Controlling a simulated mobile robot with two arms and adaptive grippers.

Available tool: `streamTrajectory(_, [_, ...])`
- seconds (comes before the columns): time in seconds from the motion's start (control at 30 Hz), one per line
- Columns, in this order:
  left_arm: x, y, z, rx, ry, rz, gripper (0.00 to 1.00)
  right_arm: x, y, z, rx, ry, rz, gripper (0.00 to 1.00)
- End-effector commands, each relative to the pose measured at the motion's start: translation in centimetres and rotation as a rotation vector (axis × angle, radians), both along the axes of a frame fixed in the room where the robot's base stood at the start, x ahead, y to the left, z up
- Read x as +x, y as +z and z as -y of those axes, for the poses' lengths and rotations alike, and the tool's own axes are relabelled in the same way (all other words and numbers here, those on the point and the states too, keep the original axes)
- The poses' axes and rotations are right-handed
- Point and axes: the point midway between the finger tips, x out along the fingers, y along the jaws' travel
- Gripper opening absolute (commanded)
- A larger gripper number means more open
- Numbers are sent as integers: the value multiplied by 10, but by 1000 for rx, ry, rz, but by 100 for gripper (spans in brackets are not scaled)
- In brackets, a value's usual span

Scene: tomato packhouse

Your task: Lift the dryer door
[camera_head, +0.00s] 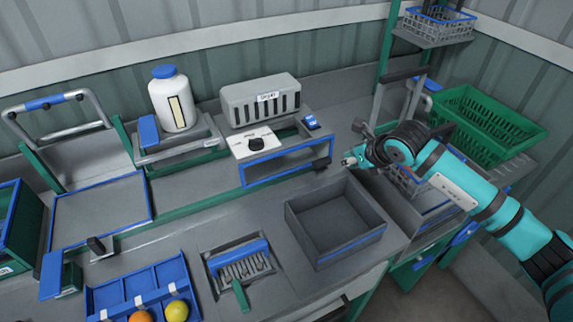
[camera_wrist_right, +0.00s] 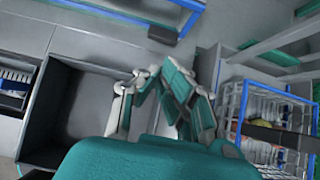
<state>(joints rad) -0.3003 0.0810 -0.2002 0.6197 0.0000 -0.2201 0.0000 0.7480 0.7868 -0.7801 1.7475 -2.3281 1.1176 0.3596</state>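The dryer (camera_head: 260,98) is a grey vented box at the back of the bench, with a black-knobbed white panel below it. Its door (camera_head: 288,165) appears to be the blue-framed flap in front, with a dark handle (camera_head: 322,163) at its right end. The blue frame and dark handle also show at the top of the right wrist view (camera_wrist_right: 165,32). My right gripper (camera_head: 352,159) is to the right of the handle, apart from it. In the right wrist view its fingertips (camera_wrist_right: 162,72) look close together and hold nothing visible; their opening is unclear. My left gripper is out of view.
An empty grey bin (camera_head: 335,222) stands in front of the door. A white bottle (camera_head: 172,100) stands left of the dryer. A wire basket (camera_wrist_right: 280,125) stands beside the gripper. A blue tray (camera_head: 140,285) with fruit is front left.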

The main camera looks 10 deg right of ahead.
Motion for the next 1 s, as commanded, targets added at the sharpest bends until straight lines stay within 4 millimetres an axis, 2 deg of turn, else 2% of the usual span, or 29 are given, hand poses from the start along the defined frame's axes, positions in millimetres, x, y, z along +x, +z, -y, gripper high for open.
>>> streamTrajectory(0.5, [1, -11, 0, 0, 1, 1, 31, -37, -1, 14, 0, -1, -1, 0])
streamTrajectory(1.0, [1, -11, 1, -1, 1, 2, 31, -40, 0, 14, 1, 1, 0, 0])
